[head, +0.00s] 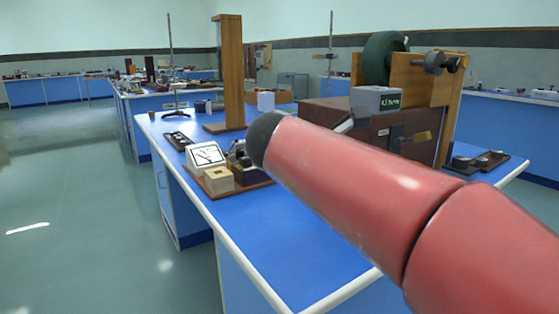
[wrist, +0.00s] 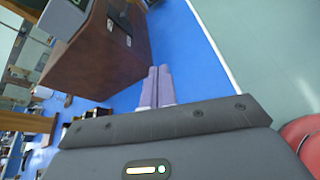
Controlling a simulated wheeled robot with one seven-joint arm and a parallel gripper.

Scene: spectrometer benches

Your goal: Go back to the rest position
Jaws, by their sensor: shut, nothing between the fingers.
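My gripper (wrist: 157,86) shows in the wrist view with its two pale fingers side by side and touching, empty. It is over the blue bench top (wrist: 180,40), near a brown wooden box. In the head view my red arm reaches in from the lower right across the bench (head: 270,225). The gripper is hidden there behind the arm.
The large brown box (head: 345,115) with a wheel (head: 382,58) and a grey labelled block (head: 375,100) stands behind my arm. A meter (head: 205,155) on a wooden board and a tall wooden post (head: 231,75) stand left of it. The floor (head: 80,210) at left is clear.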

